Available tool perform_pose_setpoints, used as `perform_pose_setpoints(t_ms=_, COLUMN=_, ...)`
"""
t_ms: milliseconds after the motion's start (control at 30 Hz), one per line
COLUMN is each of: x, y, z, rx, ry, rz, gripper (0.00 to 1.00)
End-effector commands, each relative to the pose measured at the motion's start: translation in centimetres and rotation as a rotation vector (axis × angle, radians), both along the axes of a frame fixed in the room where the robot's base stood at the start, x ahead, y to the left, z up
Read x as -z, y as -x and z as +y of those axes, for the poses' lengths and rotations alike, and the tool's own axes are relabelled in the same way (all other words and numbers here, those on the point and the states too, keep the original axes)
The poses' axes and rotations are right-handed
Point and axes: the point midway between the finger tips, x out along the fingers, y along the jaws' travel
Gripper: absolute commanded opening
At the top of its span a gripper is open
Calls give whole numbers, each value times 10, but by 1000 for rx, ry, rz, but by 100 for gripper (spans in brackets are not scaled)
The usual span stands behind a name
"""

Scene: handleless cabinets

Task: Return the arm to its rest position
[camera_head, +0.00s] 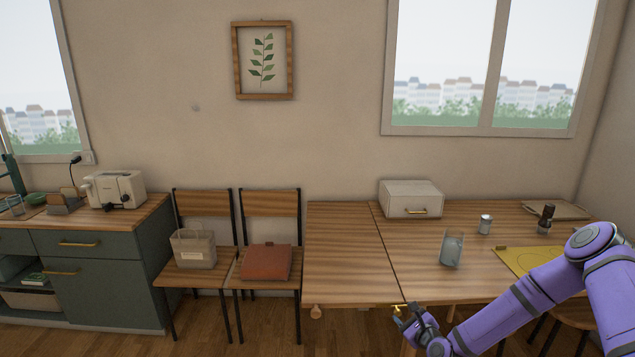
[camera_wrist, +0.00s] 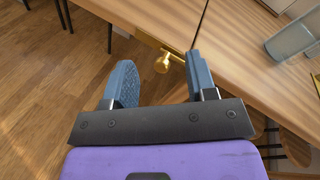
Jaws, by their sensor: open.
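My purple arm reaches in from the right in the head view, low in front of the wooden table (camera_head: 345,255). My gripper (camera_head: 404,313) is at the table's front edge, near the seam between the two table sections. In the wrist view my gripper (camera_wrist: 161,80) is open, its two blue-grey fingers wide apart. A brass bar with a round knob (camera_wrist: 163,63) sits on the table edge and shows in the gap between the fingers, closer to the right finger. I cannot tell whether the right finger touches it. Nothing is held.
A glass (camera_head: 452,250), a shaker (camera_head: 485,225), a dark-topped grinder (camera_head: 546,217), a yellow mat (camera_head: 527,262) and a drawer box (camera_head: 411,199) are on the table. Two chairs holding a bag (camera_head: 193,249) and brown folder (camera_head: 266,263) stand left. Floor before them is clear.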

Motion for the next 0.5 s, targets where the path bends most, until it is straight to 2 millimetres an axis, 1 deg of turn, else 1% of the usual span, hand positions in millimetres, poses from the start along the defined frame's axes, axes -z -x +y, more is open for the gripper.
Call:
perform_pose_setpoints(t_ms=33, x=-12, y=-4, z=0, rx=-39, ry=70, rz=1, gripper=52)
perform_pose_setpoints(t_ms=233, x=-48, y=-10, z=-2, rx=-188, ry=347, rz=24, gripper=52)
perform_pose_setpoints(t_ms=367, x=-74, y=-11, z=-5, rx=-276, ry=522, rz=37, gripper=52)
perform_pose_setpoints(t_ms=500, x=-104, y=-9, z=-9, rx=-365, ry=706, rz=49, gripper=52)
